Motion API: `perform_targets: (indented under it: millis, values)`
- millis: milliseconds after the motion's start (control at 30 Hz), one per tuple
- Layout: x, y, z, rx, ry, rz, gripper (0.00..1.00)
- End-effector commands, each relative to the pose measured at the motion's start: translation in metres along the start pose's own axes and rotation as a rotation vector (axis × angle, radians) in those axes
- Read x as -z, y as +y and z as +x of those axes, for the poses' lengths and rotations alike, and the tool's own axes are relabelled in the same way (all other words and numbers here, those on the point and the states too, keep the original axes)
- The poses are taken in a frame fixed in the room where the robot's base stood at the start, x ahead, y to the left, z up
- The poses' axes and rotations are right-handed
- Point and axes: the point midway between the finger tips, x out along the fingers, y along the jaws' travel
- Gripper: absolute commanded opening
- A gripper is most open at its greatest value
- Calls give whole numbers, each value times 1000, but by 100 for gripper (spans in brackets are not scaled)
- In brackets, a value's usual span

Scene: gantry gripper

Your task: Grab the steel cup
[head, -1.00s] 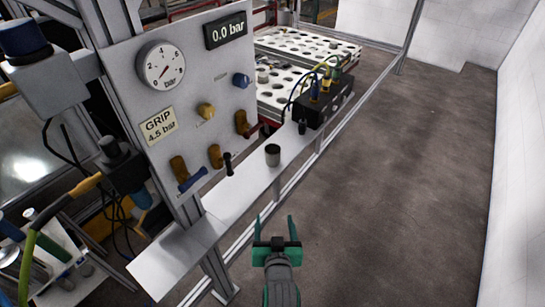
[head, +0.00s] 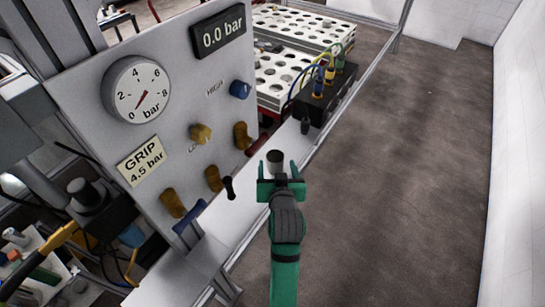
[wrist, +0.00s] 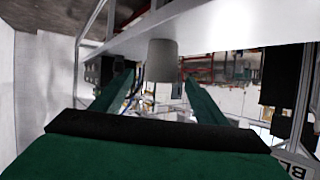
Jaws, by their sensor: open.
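The steel cup (head: 274,157) is a small grey cylinder standing upright on the narrow white shelf (head: 222,212). My gripper (head: 281,181) is open and empty, right in front of the cup in the head view. In the wrist view, which looks upside down, the cup (wrist: 162,60) shows in the gap between the two green fingers (wrist: 160,77), near their tips. No finger touch on the cup is visible. The gripper hides the cup's lower part in the head view.
A panel (head: 170,130) with a gauge, knobs and valve handles stands left of the shelf. A black connector box (head: 325,95) with cables sits farther along the shelf. Perforated white trays (head: 290,70) lie behind. The floor (head: 410,170) at right is clear.

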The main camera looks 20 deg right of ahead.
Motion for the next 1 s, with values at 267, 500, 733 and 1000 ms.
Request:
perform_targets:
  millis: [267,500,733,1000]
  values:
    - [0,-1,39,1,0,0,67]
    - [-3,-2,54,1,0,-1,67]
    - [-9,-3,86,1,1,-1,67]
    - [-9,-1,98,-1,2,0,67]
